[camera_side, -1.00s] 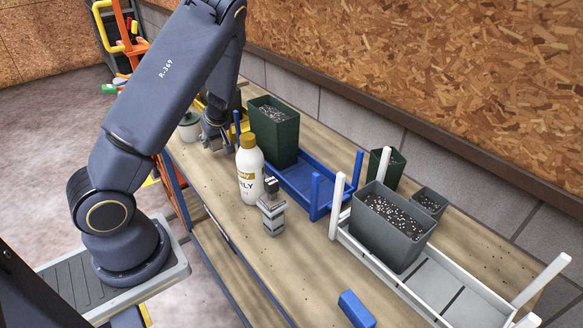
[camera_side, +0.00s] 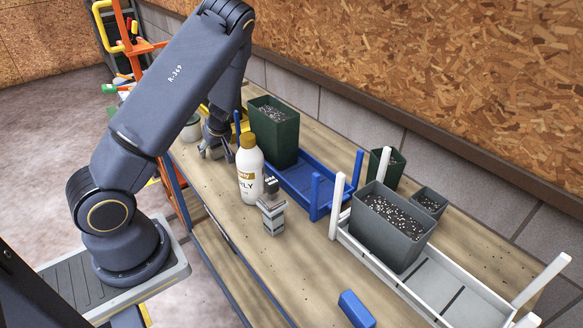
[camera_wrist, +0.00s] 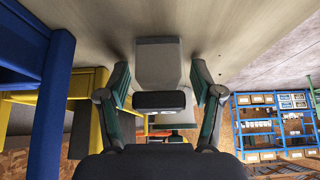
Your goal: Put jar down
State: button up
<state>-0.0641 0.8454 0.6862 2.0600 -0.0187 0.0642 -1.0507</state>
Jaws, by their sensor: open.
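The jar (camera_side: 191,131) is pale with a greenish top and stands upright on the far left end of the wooden table, partly hidden behind my arm in the side view. My gripper (camera_side: 215,152) is low over the table, just to the right of the jar. In the wrist view my gripper (camera_wrist: 160,82) has its fingers spread apart.
A white bottle with a gold cap (camera_side: 250,173) and a small grey device (camera_side: 271,214) stand right of my gripper. A blue tray (camera_side: 325,195) holds a dark green soil pot (camera_side: 285,140). A white tray (camera_side: 455,290) holds a grey pot (camera_side: 375,235). The table front is mostly clear.

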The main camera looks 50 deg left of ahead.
jog(key=shift+r, duration=0.15)
jog(key=v, duration=1.2)
jog(key=shift+r, duration=0.1)
